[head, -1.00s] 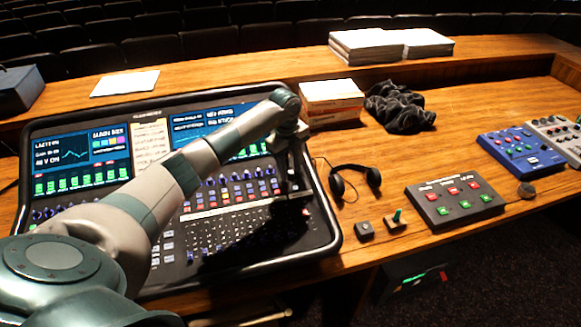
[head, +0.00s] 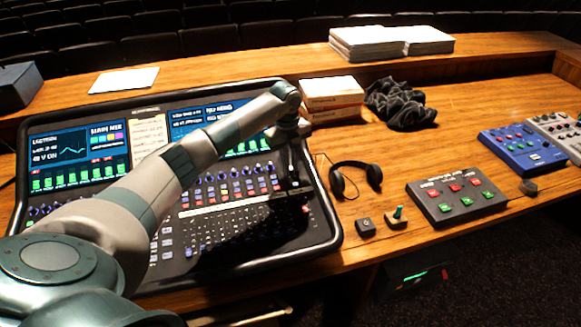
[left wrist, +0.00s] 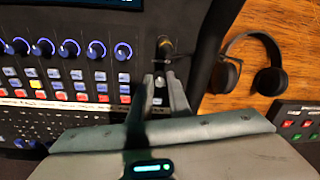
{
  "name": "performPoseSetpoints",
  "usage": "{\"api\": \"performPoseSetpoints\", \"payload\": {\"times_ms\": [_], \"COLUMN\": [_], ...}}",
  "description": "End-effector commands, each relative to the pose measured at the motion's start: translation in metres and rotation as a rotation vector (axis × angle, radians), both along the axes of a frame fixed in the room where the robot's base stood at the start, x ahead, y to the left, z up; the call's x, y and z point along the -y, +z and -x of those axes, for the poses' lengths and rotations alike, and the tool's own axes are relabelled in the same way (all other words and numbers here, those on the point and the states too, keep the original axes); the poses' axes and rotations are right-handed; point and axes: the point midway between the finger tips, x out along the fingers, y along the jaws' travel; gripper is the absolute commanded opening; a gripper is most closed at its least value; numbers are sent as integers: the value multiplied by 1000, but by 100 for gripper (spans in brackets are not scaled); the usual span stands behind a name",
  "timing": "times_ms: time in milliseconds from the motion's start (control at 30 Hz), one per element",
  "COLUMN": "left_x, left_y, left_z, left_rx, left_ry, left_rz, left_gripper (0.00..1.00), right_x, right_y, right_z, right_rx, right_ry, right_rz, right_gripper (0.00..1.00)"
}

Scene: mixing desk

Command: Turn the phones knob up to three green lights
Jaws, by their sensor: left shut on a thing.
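The mixing desk (head: 330,236) lies on the wooden table, and my left arm reaches across it. My left gripper (head: 292,186) points down at the desk's right edge; it also shows in the left wrist view (left wrist: 161,84). Its two fingers are close together, shut on a small knob, which seems to be the phones knob (left wrist: 159,82). The fingers mostly hide the knob, and its label and pointer cannot be read. I cannot make out any green lights beside it. My right gripper is not in view.
A dark plug with a yellowish tip (left wrist: 165,45) stands just beyond the fingers. A row of blue-ringed knobs (left wrist: 70,48) lies to the left. Headphones (head: 357,180) and a button box (head: 456,198) lie right of the desk. Boxes (head: 331,97) stand behind.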

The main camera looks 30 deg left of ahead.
Motion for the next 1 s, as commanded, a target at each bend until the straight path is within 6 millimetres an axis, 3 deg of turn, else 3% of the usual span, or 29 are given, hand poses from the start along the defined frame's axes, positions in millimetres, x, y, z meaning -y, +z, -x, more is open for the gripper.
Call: {"api": "performPoseSetpoints", "payload": {"times_ms": [600,1000], "left_x": [0,1], "left_y": [-2,0], "left_z": [-3,-3], "left_rx": [-40,-61], "left_ry": [-544,-812], "left_rz": [-39,-56], "left_gripper": [0,0], "right_x": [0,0], "right_y": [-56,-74], "right_z": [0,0], "right_rx": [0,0], "right_ry": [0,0], "right_rz": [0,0], "right_gripper": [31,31]}}
